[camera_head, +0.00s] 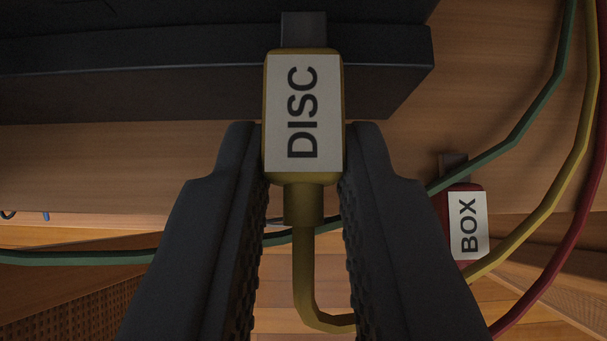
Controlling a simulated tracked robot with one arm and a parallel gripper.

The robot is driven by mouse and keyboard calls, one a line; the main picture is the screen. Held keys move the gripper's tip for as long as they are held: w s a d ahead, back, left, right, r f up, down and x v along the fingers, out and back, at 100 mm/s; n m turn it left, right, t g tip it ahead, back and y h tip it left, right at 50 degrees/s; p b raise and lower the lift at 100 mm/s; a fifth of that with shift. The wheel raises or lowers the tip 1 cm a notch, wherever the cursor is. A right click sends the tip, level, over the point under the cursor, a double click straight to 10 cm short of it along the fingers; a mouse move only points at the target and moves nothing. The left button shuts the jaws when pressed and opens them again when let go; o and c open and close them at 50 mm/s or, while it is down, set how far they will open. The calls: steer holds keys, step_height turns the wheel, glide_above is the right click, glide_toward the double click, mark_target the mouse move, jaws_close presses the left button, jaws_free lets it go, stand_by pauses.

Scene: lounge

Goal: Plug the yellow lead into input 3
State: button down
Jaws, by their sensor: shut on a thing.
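The yellow lead's plug (303,178) has a white label that reads DISC. My gripper (304,155) is shut on this plug, with one dark finger on each side. The plug's dark metal tip (303,30) points up the picture, over a black device's edge. I cannot tell whether the tip touches the device. The yellow cable (304,265) leaves the plug's lower end, bends right behind my right finger, and shows again on the right. No input sockets or input numbers are visible, so input 3 cannot be made out.
A black device (200,88) fills the upper left. A red plug labelled BOX (466,228) lies at right on its red cable (565,250). A green cable (505,150) crosses behind my gripper. Wooden surfaces (480,60) lie around, with a perforated panel (80,305) at lower left.

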steer(key=shift+w, duration=0.95)
stand_by(0.6)
steer(key=c, duration=1.3)
jaws_free()
steer(key=shift+o, duration=0.2)
steer(key=p+v, duration=0.1)
steer(key=v, duration=0.4)
steer(key=shift+r, duration=0.15)
steer(key=s+p, duration=0.2)
steer(key=s, duration=1)
